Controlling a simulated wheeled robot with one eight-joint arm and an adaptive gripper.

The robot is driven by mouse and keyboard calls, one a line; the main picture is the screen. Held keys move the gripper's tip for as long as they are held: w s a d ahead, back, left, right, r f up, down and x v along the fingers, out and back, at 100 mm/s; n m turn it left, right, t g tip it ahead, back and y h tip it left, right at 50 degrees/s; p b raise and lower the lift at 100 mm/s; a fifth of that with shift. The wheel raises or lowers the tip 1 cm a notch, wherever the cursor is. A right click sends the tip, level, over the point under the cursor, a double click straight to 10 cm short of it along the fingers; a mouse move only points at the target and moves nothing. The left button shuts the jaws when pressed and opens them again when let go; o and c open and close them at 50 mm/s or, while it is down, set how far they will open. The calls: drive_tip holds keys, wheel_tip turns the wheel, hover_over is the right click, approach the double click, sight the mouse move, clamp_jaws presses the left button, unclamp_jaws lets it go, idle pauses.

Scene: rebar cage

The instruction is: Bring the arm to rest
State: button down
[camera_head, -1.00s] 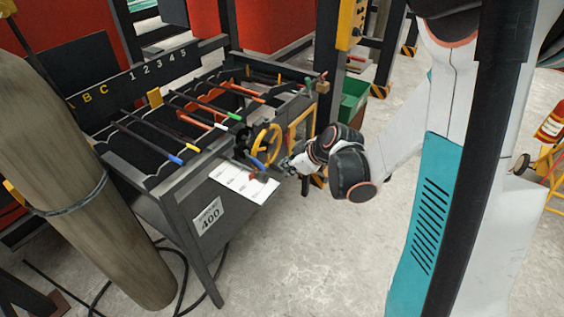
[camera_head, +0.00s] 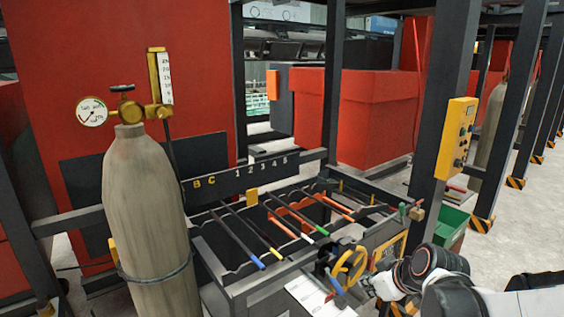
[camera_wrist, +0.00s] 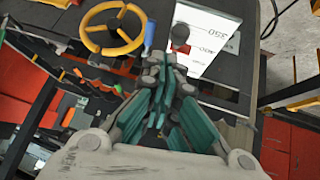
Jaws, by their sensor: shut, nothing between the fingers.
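My arm enters at the bottom right of the head view, with dark round joints and white links. My gripper (camera_wrist: 163,88) shows in the wrist view with its teal-padded fingers together and nothing between them. It is in front of the rack's end panel, close to a yellow handwheel (camera_wrist: 113,28). The handwheel also shows in the head view (camera_head: 349,267), just left of my wrist. A white sheet (camera_wrist: 212,40) lies beyond the fingertips in the wrist view. In the head view the fingertips are mostly hidden by the wheel and wrist.
A bar rack (camera_head: 215,262) marked with letters and numbers holds several coloured-tip rods. A grey gas cylinder (camera_head: 148,215) with a gauge stands left. A dark post with a yellow control box (camera_head: 456,138) and a green bin (camera_head: 452,222) stand behind my wrist. Open floor lies at right.

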drive_tip(key=s+a+r+m+h, duration=0.1)
drive_tip(key=s+r+m, duration=0.2)
drive_tip(key=s, duration=0.6)
drive_tip(key=s+a+r+m+h, duration=0.1)
drive_tip(key=s+r+m, duration=0.2)
drive_tip(key=s, duration=0.6)
drive_tip(key=shift+a+r+m, duration=0.2)
drive_tip(key=shift+r+m, duration=0.1)
drive_tip(key=shift+r, duration=0.55)
